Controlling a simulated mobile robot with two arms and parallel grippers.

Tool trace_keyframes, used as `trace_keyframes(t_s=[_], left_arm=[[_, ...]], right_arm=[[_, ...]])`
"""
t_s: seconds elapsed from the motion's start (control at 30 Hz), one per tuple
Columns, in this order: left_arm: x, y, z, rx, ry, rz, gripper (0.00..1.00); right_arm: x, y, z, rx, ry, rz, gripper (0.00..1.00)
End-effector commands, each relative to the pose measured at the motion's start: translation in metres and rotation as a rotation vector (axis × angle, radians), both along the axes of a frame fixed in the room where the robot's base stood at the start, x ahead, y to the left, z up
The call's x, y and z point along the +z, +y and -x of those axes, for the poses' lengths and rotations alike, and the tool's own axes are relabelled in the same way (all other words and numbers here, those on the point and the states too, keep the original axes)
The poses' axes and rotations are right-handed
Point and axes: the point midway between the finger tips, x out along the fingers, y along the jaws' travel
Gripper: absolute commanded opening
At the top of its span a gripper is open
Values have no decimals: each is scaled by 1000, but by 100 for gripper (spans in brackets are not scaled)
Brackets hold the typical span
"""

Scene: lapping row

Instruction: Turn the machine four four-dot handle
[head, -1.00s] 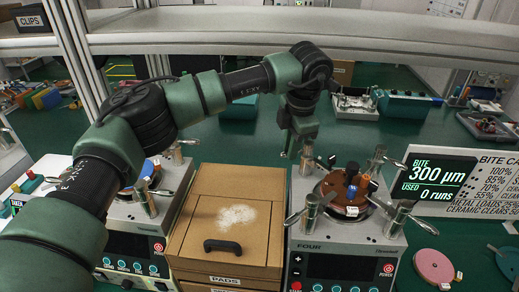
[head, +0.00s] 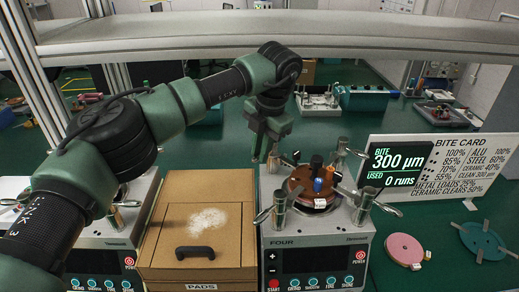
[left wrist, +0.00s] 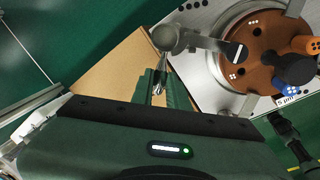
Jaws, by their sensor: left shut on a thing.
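Machine four (head: 330,238), a pale box labelled FOUR, stands in the middle of the head view. A brown round plate (head: 303,182) with blue, orange and black knobs lies on top. Silver lever handles stand around it, including a front-left one (head: 278,205) and a front-right one (head: 366,203). My left gripper (head: 265,152) points down at the back-left corner, shut on the silver handle there. In the left wrist view its fingers (left wrist: 158,92) close around the thin end of that handle (left wrist: 172,40). White dots show on the plate beside it; I cannot make out dots on the handle.
A cardboard PADS box (head: 200,220) stands left of machine four, with another machine (head: 100,255) beyond it. A display and bite card (head: 440,165) stand at the right. A pink disc (head: 404,249) lies on the green table. A pale shelf (head: 300,30) crosses above my arm.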

Motion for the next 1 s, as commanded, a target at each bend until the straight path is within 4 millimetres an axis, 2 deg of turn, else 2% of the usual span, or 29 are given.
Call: trace_keyframes(t_s=[0.13, 0.17, 0.2, 0.23, 0.5, 0.63, 1.0], left_arm=[[1, 0, 0, -2, -2, 2, 0], [1, 0, 0, -2, -2, 2, 24], [1, 0, 0, -2, -2, 2, 35], [1, 0, 0, -2, -2, 2, 37], [1, 0, 0, -1, -1, 1, 37], [8, -1, 0, -1, -4, 1, 37], [65, -11, 7, -2, -4, 1, 37]], right_arm=[[0, -1, 0, 0, 0, 1, 37], [0, -1, 0, 0, 0, 1, 37], [0, -1, 0, 0, 0, 1, 37], [0, -1, -1, 0, 0, 1, 37], [0, -1, -3, 0, -3, 1, 37], [-4, -1, -3, 0, -3, 1, 37], [-18, -1, -3, 0, -4, 1, 37]])
